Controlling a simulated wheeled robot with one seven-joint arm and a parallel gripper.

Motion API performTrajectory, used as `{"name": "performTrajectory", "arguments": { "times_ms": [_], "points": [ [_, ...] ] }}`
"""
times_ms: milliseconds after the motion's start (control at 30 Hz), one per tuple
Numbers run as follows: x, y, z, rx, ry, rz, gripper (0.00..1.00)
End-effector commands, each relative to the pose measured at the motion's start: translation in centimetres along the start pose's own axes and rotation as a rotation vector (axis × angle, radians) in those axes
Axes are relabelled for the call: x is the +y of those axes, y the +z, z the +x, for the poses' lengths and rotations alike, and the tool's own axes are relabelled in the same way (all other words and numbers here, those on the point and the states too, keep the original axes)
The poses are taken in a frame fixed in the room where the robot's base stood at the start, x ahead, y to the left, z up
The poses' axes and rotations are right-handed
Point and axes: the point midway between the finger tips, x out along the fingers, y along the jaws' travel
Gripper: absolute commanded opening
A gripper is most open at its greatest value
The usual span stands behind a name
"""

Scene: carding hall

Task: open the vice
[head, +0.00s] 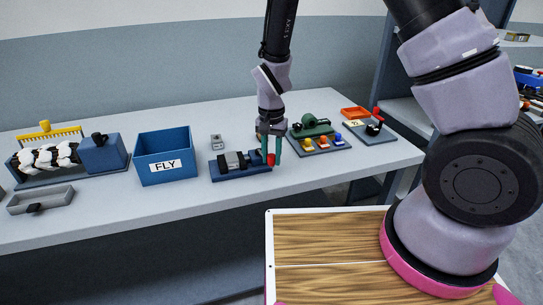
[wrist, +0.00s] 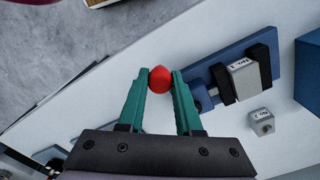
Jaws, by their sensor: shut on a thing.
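The vice (head: 240,172) has a blue base and dark jaws and lies on the grey bench. In the wrist view its base (wrist: 220,58) shows with a grey labelled block (wrist: 244,78) between the black jaws. A red knob (wrist: 159,79) is at the screw end of the vice; it also shows in the head view (head: 271,160). My gripper (head: 271,150) has green fingers and reaches down at the right end of the vice. In the wrist view my gripper (wrist: 160,76) is shut on the red knob, one fingertip on each side. The link from knob to screw is partly hidden by a finger.
A blue bin marked FLY (head: 163,140) stands left of the vice. A small grey block (head: 217,142) lies behind the vice. A board with coloured knobs (head: 322,147) and a green machine (head: 314,126) stand close right. The bench front is clear.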

Motion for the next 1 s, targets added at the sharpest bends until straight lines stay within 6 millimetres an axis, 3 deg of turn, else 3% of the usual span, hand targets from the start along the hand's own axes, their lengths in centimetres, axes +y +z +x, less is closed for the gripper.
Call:
{"name": "performTrajectory", "arguments": {
  "times_ms": [733, 1000],
  "points": [
    [-0.02, -0.03, -0.05, 0.0, -0.001, -0.003, 0.0],
    [0.43, -0.55, -0.05, 0.0, -0.002, -0.077, 0.0]
  ]
}}
